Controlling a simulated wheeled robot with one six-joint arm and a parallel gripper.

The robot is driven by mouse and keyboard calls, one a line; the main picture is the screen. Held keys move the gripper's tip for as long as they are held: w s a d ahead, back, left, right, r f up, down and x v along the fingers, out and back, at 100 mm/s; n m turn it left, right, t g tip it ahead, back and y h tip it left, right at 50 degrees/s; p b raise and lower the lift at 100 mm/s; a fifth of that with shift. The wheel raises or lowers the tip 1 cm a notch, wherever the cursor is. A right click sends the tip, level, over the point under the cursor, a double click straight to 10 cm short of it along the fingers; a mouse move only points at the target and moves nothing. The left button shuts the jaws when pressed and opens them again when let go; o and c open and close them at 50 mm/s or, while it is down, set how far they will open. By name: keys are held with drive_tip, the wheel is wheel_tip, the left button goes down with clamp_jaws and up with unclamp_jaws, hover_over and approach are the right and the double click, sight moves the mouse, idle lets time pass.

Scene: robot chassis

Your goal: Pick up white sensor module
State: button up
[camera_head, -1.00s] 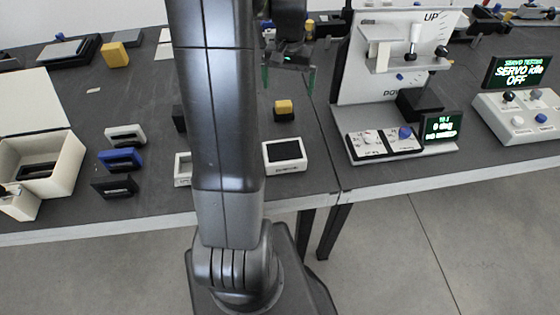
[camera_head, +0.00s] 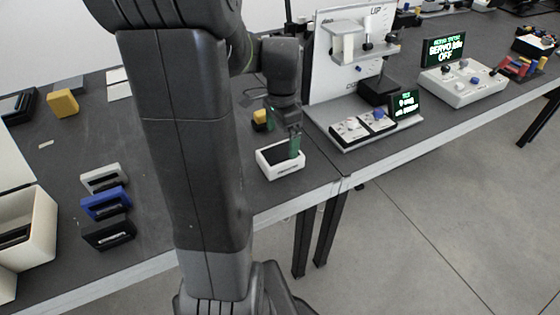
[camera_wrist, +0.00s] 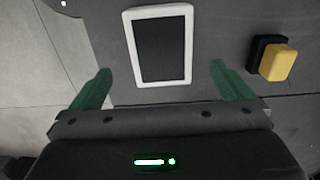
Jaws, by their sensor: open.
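A white box with a black top panel (camera_head: 285,173), which looks like the white sensor module, lies flat near the table's front edge. In the wrist view the white box (camera_wrist: 160,84) is upright in the picture, its near end between my fingertips. My gripper (camera_head: 294,142) is pointing down over the box, with a green finger showing in front of its black panel. In the wrist view my gripper (camera_wrist: 160,72) is open, a green finger on each side of the box with gaps. I cannot tell how high the tips are. No contact shows.
A yellow block on a black base (camera_wrist: 275,60) stands right of the box in the wrist view. A test stand (camera_head: 345,85) with a control panel is right of it in the head view. White (camera_head: 104,178), blue (camera_head: 105,202) and black (camera_head: 108,232) modules lie at left.

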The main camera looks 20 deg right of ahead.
sight(280, 153)
drive_tip(key=f+b, duration=0.1)
drive_tip(key=f, duration=0.6)
drive_tip(key=shift+a+f, duration=0.2)
drive_tip(key=shift+c, duration=0.4)
drive_tip(key=c, duration=1.1)
